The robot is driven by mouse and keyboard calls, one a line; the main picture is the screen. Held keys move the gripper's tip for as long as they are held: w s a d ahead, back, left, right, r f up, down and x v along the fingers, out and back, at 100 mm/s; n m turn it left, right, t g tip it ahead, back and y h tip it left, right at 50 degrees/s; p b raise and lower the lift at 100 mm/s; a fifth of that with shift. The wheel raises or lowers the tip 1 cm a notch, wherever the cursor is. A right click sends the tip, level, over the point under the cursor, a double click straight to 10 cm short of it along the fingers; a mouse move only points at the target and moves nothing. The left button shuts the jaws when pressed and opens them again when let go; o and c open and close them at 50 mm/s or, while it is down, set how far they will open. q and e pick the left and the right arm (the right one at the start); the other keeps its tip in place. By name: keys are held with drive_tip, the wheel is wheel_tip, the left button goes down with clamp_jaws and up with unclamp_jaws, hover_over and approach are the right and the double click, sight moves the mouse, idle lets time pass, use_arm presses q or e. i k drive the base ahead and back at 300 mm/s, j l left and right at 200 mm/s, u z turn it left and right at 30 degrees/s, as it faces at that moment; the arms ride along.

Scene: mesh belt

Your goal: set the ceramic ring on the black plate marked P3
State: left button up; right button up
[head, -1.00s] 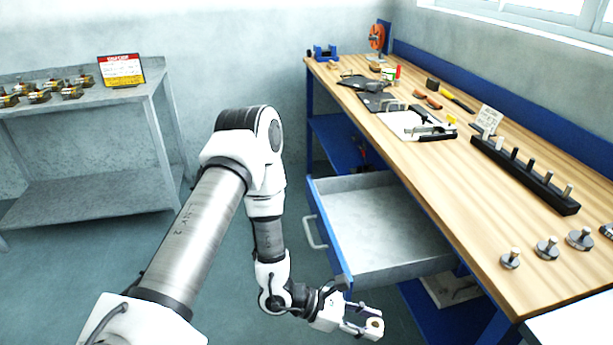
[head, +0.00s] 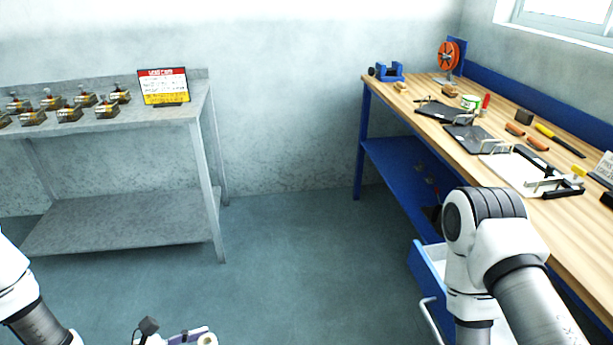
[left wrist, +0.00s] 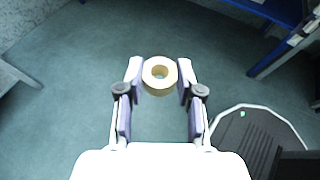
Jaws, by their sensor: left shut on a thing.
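The ceramic ring (left wrist: 160,91) is a thick cream-coloured ring with a round hole. It sits between the fingertips of my left gripper (left wrist: 159,75) in the left wrist view, with a pad at each side. My left gripper is shut on it and holds it over bare floor. In the head view the ring (head: 207,341) shows at the bottom edge, partly cut off. My right arm comes in at the right, but its gripper is outside the picture. I cannot read a P3 mark on anything in view.
A grey metal table (head: 150,122) at the left holds several small metal-and-yellow units and a red-and-yellow sign (head: 164,86). A wooden workbench (head: 425,92) at the right carries dark flat pieces and tools; a blue drawer (head: 428,280) below stands open. The floor between is clear.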

sight(446, 112)
drive_tip(key=i+j+u, duration=0.15)
drive_tip(key=i, duration=0.35)
drive_tip(key=i+j+u, duration=0.15)
drive_tip(key=i, duration=0.35)
drive_tip(key=i+z, duration=0.25)
drive_tip(key=z, duration=0.2)
drive_tip(key=i+j+z, duration=0.15)
drive_tip(key=z, duration=0.25)
drive_tip(key=i+j+z, duration=0.2)
drive_tip(key=z, duration=0.25)
drive_tip(key=i+j+z, duration=0.3)
drive_tip(key=z, duration=0.15)
drive_tip(key=i+j+z, duration=0.1)
drive_tip(key=j+z, duration=0.2)
drive_tip(key=z, duration=0.15)
